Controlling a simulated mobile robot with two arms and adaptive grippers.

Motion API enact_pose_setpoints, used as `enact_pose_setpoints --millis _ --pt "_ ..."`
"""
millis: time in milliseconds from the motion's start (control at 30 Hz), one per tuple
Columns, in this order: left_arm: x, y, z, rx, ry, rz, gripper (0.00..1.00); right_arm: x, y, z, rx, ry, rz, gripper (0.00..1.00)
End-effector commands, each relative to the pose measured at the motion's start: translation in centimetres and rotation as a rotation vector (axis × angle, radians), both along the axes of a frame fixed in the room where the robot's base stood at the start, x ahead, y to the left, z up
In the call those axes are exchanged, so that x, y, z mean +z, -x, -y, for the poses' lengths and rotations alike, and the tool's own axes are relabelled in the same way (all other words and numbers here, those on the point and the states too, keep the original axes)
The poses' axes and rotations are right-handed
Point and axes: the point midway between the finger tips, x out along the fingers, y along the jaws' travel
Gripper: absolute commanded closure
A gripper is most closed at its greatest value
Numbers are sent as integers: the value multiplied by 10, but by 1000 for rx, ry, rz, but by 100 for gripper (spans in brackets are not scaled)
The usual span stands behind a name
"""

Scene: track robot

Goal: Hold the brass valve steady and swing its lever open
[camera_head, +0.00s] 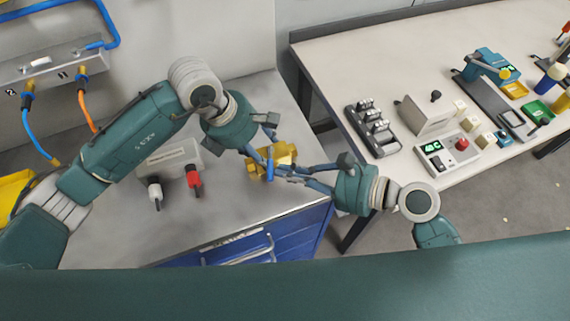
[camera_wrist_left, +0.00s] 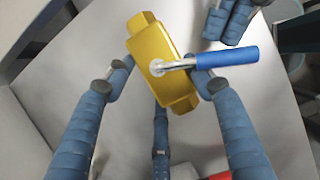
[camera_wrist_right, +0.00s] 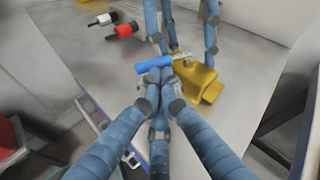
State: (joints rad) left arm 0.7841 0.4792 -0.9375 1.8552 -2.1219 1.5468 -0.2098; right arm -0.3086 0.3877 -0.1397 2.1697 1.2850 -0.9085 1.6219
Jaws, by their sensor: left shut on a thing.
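The brass valve (camera_head: 284,152) sits on the grey top of the blue cabinet. It also shows in the left wrist view (camera_wrist_left: 158,52) and in the right wrist view (camera_wrist_right: 200,82). Its lever has a blue handle (camera_wrist_left: 228,57) that points out sideways, roughly crosswise to the body; the right wrist view shows this handle (camera_wrist_right: 153,65) too. My left gripper (camera_wrist_left: 162,80) is shut on the valve body, one finger on each side. My right gripper (camera_wrist_right: 162,88) has its fingers together, with the tips close beside the handle. I cannot tell whether they touch it.
A wall panel with blue and orange hoses (camera_head: 60,65) is at the upper left. A white table (camera_head: 400,60) with several devices stands at the right.

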Motion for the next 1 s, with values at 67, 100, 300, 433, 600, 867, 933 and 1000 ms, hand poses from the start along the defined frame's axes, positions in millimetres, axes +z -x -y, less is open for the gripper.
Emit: enact_pose_setpoints --millis 67,100,300,433,600,867,933,1000 --pt "3 -1 14 6 35 5 89 2 14 -14 40 -24 -18 100" --pt "3 -1 13 7 35 6 89 2 14 -14 40 -24 -18 100" --pt "4 -2 13 8 35 9 89 2 13 -13 39 -23 -18 100" --pt "5 -3 13 9 36 11 89 2 10 -2 40 -20 -19 100" --pt "6 -4 13 8 37 14 89 2 4 15 39 -18 -20 100" --pt "6 -4 11 8 31 14 89 2 -4 36 32 -15 -16 100" --pt "6 -4 10 8 30 13 89 2 -5 37 32 -15 -16 100" --pt "6 -4 10 8 29 13 89 2 -5 38 31 -15 -15 100"
